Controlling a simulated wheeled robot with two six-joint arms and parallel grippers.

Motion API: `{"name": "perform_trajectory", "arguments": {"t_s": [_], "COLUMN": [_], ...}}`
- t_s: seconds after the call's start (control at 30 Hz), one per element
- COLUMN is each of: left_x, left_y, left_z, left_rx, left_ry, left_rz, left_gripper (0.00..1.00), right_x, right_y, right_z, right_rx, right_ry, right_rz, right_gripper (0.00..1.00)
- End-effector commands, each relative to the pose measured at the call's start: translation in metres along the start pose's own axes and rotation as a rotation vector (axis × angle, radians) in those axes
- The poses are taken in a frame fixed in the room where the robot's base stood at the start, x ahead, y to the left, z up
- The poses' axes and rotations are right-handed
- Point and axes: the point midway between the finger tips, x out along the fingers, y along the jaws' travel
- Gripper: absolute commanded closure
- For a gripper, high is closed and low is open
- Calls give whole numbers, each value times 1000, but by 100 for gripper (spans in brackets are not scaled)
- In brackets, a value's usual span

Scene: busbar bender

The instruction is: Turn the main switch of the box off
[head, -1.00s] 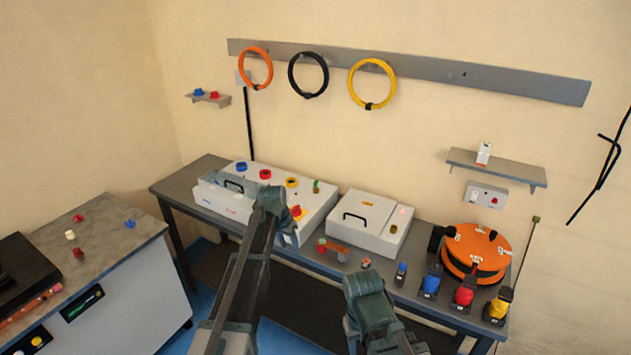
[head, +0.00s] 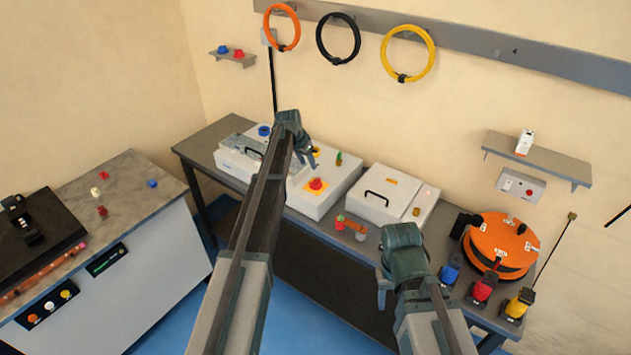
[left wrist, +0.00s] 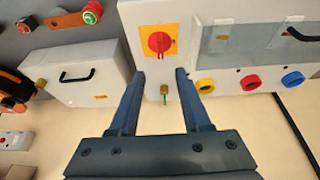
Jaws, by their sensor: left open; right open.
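The main switch (head: 316,184) is a red rotary knob on a yellow plate, on the sloping face of a long white box (head: 343,180). In the left wrist view the switch (left wrist: 159,43) lies just beyond my fingertips, roughly centred between them, with a pale mark at its lower edge. My left gripper (head: 311,160) is open and empty above the box, close behind the switch; its two fingers (left wrist: 160,72) are spread and apart from the knob. My right gripper (head: 382,292) is open, low in front of the bench, away from the box.
A brass piece with a green part (left wrist: 164,91) is beside the switch. Blue (left wrist: 292,78), red and yellow round parts are on the box. A second white box (head: 392,196) with a black handle stands to the right. An orange reel (head: 500,245) is at the bench's right end.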

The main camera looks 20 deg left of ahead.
Motion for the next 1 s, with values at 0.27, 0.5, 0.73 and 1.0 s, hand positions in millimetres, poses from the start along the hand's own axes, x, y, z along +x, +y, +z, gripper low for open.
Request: {"name": "perform_trajectory", "arguments": {"t_s": [0.27, 0.5, 0.73, 1.0], "left_x": [42, 78, 111, 126], "left_y": [0, -1, 0, 0], "left_z": [2, 2, 2, 0], "left_rx": [0, 0, 0, 0], "left_ry": [0, 0, -1, 0], "left_rz": [0, 0, 0, 0], "left_gripper": [52, 52, 52, 52], "right_x": [40, 73, 103, 116], "right_y": [-4, -6, -9, -10], "right_z": [-2, -4, -6, -7], "right_rx": [-7, -13, -11, -10], "right_ry": [0, 0, 0, 0], "right_rz": [2, 3, 3, 2], "right_gripper": [50, 50, 50, 50]}}
